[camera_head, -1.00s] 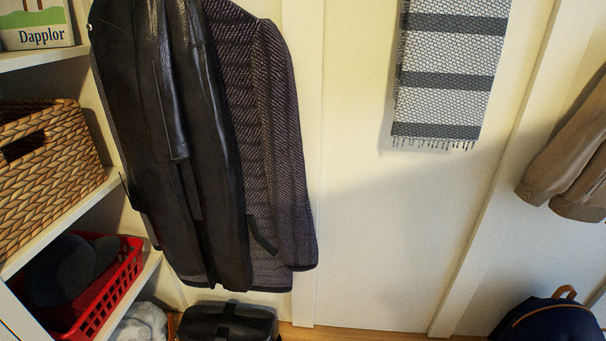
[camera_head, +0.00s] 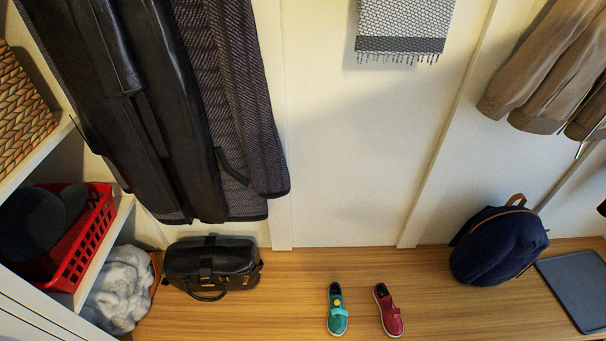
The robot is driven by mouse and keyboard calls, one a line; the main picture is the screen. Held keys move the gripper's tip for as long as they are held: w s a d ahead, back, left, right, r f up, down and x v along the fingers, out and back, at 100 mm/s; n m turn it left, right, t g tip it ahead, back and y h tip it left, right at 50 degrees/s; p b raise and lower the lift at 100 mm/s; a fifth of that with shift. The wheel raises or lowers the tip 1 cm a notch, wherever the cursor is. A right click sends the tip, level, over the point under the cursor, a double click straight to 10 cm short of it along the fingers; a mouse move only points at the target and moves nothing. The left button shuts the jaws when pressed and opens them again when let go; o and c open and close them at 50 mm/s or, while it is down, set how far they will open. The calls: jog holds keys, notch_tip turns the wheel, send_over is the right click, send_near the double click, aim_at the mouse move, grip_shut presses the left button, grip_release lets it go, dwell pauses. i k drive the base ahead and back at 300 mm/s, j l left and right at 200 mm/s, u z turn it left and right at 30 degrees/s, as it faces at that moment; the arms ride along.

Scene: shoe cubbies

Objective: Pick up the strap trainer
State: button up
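Two small shoes stand side by side on the wooden bench or floor at the bottom middle. The left one is a teal shoe (camera_head: 338,312) with a yellow round spot, a dark opening and a pale sole edge. The right one is a dark red shoe (camera_head: 388,311) with what looks like a band across it and a pale sole. I cannot tell for certain which is the strap trainer. There is a gap between them, and nothing covers them. My gripper is not in view.
A black bag (camera_head: 212,266) stands left of the shoes and a navy backpack (camera_head: 498,245) right of them. A grey mat (camera_head: 577,287) lies far right. Shelves with a red basket (camera_head: 92,237) and a grey fluffy item (camera_head: 119,300) are at left. Coats (camera_head: 150,110) hang above.

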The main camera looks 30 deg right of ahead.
aim_at(393, 324)
jog(key=k+z, duration=0.3)
jog(key=k, duration=0.25)
jog(key=k+l+z, duration=0.25)
jog(key=k, duration=0.25)
